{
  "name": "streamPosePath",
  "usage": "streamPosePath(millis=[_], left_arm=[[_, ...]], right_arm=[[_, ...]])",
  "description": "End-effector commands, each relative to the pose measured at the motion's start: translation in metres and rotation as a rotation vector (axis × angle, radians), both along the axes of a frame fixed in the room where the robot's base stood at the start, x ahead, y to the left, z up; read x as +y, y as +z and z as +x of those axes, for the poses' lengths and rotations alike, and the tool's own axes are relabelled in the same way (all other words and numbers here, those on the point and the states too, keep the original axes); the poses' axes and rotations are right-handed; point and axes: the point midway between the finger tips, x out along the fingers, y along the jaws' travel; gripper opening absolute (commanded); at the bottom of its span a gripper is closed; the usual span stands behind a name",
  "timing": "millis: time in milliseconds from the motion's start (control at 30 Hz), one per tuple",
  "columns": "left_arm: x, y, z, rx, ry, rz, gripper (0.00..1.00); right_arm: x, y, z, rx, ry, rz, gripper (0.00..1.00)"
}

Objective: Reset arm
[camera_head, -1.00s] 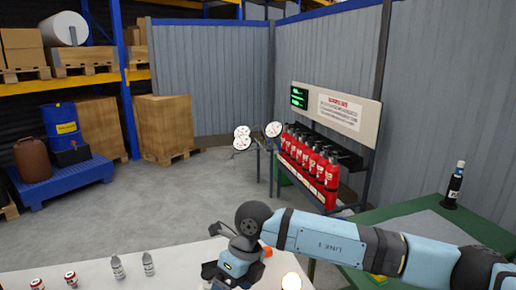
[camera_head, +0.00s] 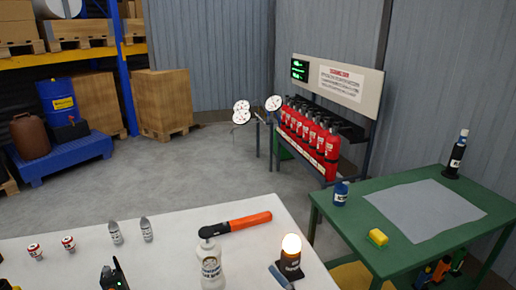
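Neither of my grippers shows in the head view, and no part of either arm is in view. The white table (camera_head: 170,242) fills the lower left. On it lies an orange-and-black handled tool (camera_head: 236,223). A white labelled bottle (camera_head: 211,265) stands upright in front of the tool. A lit lamp (camera_head: 291,257) on a dark base stands at the right end of the table.
Two grey bottles (camera_head: 131,231) and small red-and-white containers (camera_head: 52,247) stand on the white table. A black device (camera_head: 115,275) is at its front. Red extinguishers (camera_head: 311,136) stand behind.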

Motion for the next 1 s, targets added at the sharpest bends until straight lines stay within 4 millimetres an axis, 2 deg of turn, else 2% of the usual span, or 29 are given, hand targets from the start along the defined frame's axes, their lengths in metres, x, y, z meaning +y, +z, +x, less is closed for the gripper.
streamPosePath(millis=[33, 200, 300, 400, 600, 667, 867, 1000], left_arm=[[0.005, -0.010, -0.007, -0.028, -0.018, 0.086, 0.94], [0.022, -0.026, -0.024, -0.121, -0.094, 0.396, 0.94], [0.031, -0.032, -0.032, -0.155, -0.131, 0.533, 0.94], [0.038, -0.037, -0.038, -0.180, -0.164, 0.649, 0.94], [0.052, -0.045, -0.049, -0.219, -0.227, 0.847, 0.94], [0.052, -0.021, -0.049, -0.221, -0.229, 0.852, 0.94], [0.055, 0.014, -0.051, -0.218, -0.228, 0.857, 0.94], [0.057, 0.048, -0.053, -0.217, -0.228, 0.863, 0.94]], right_arm=[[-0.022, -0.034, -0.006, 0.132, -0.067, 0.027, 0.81], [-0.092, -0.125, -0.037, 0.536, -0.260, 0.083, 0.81], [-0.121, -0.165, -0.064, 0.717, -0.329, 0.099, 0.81], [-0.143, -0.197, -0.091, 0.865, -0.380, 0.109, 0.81], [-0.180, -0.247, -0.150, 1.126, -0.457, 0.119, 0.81], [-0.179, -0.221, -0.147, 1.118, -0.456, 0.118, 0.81], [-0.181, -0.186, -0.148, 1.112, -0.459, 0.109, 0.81], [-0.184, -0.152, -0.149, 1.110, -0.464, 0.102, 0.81]])
